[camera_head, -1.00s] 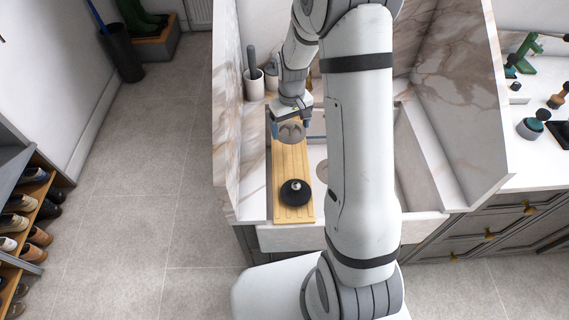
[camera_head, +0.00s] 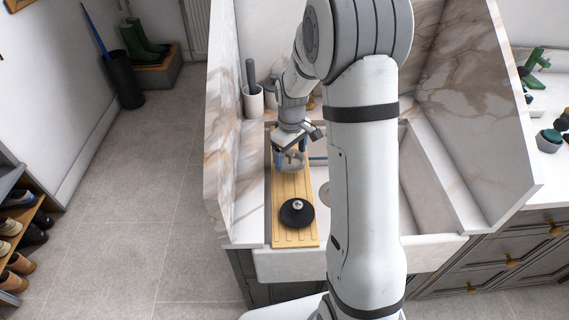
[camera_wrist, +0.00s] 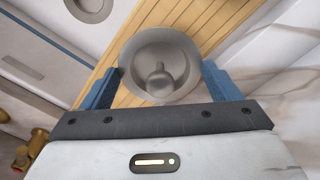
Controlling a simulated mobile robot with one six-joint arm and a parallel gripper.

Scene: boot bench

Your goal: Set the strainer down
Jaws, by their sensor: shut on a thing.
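The strainer (camera_head: 291,165) is a small grey round cup with a raised knob in its middle. My gripper (camera_head: 291,156) is shut on it, with one blue finger at each side. In the wrist view the strainer (camera_wrist: 160,58) sits between the fingertips (camera_wrist: 163,72), its cup facing the camera. It is over the far part of a grooved wooden board (camera_head: 281,228); the same board (camera_wrist: 205,22) shows behind it in the wrist view. I cannot tell whether its underside touches the board.
A black disc with a silver knob (camera_head: 297,213) lies on the near part of the board. The sink basin, with a round drain (camera_head: 323,195), is to the right, partly hidden by my arm. A white pot (camera_head: 253,102) stands behind left. Marble panels (camera_head: 222,150) flank the sink.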

